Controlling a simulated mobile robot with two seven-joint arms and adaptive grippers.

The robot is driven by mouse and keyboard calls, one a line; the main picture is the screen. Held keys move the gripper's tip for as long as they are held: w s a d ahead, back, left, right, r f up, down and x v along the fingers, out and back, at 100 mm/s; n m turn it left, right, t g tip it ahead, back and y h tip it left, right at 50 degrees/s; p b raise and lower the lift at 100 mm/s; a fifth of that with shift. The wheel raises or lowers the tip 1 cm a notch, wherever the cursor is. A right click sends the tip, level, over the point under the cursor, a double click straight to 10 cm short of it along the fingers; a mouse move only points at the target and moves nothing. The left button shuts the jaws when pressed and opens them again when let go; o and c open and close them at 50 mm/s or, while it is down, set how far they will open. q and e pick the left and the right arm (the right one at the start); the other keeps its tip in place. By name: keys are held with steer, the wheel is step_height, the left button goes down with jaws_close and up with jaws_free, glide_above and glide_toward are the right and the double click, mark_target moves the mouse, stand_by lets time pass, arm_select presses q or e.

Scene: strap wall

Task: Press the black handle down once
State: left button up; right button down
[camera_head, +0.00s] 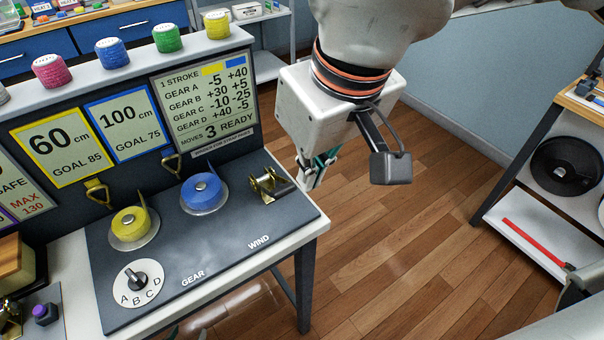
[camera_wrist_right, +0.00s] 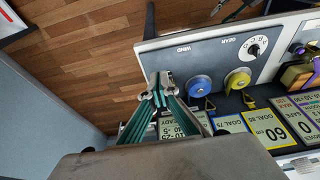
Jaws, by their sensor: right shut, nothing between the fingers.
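The black handle (camera_head: 283,189) belongs to a small brass winder (camera_head: 264,182) at the right end of the dark panel, by the word WIND. Its exact angle is hard to tell. My right gripper (camera_head: 307,188) is shut and empty. It points down just to the right of the winder, apparently apart from it, by the panel's right edge. In the right wrist view its teal-lined fingers (camera_wrist_right: 159,80) meet at the tips and hide the winder area. A gear dial (camera_head: 137,280) marked A, B, C, D sits at the panel's front left.
A blue strap reel (camera_head: 203,192) and a yellow strap reel (camera_head: 132,226) stand on the panel (camera_head: 190,250), left of the winder. A sign board (camera_head: 208,103) rises behind, reading MOVES 3 READY. Open wooden floor (camera_head: 400,220) lies to the right.

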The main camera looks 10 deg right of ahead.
steer(key=w+b, duration=0.2)
steer(key=w, duration=0.1)
step_height(320, 180, up, 5)
steer(key=b, duration=0.4)
glide_above(281, 187)
arm_select(q)
steer(key=f, duration=0.1)
steer(key=w+f, duration=0.1)
steer(key=shift+a+f, duration=0.25)
steer(key=shift+f, duration=0.05)
arm_select(e)
steer(key=shift+s+d+r, duration=0.1)
steer(key=shift+s+r, duration=0.1)
steer(key=shift+s, duration=0.25)
steer(key=b+x, duration=0.1)
steer(key=x, duration=0.3)
steer(key=s+b+x, duration=0.1)
steer(key=x, duration=0.3)
steer(key=b+x, duration=0.1)
steer(key=x, duration=0.3)
steer(key=shift+s+d+f, duration=0.25)
steer(key=shift+f, duration=0.05)
steer(key=shift+s+d+f, duration=0.15)
steer(key=shift+s+f, duration=0.25)
steer(key=shift+f, duration=0.2)
arm_select(q)
steer(key=shift+w+d+f, duration=0.15)
steer(key=shift+d+f, duration=0.1)
steer(key=shift+d, duration=0.4)
